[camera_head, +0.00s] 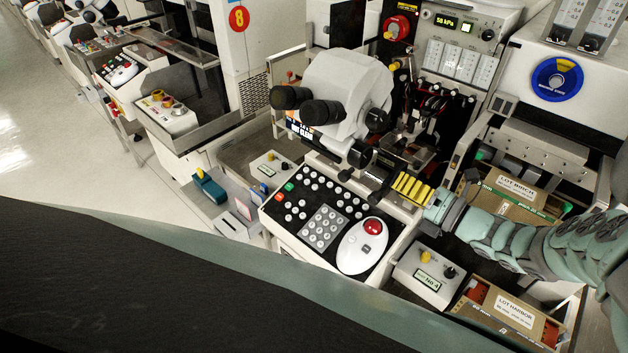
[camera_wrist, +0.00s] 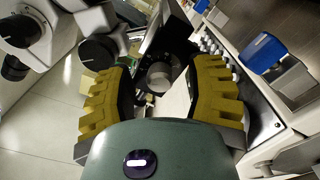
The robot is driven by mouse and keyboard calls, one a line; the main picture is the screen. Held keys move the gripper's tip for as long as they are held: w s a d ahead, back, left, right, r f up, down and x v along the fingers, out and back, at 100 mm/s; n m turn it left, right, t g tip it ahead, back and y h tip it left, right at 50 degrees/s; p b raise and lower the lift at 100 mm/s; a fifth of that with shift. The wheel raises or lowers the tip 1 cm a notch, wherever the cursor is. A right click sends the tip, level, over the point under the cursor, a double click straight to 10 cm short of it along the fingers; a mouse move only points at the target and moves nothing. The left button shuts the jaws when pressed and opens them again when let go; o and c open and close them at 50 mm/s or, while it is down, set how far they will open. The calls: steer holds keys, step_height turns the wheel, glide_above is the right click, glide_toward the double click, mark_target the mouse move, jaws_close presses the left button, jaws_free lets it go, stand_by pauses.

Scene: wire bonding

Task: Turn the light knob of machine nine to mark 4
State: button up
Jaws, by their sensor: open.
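A white microscope (camera_head: 345,85) with black eyepieces stands over the central machine's black control panel (camera_head: 318,210). No number nine shows on this machine, and I cannot tell for sure which part is its light knob. My gripper (camera_head: 388,183) is open, just right of the microscope's lower black part (camera_head: 360,154) and above the panel's back right. In the wrist view my gripper (camera_wrist: 165,85) has its yellow ribbed fingers spread wide. A dark grey round knob-like part (camera_wrist: 160,75) shows between them, apart from both fingers. No mark or scale on it is readable.
A white trackball with a red ball (camera_head: 374,227) sits at the panel's right. A small box with yellow and black knobs (camera_head: 403,268) stands right of it, beside cartons (camera_head: 517,307). Free floor (camera_head: 40,150) lies left.

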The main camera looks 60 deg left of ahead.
steer(key=shift+d, duration=0.1)
steer(key=v, duration=1.1)
steer(key=shift+d, duration=0.35)
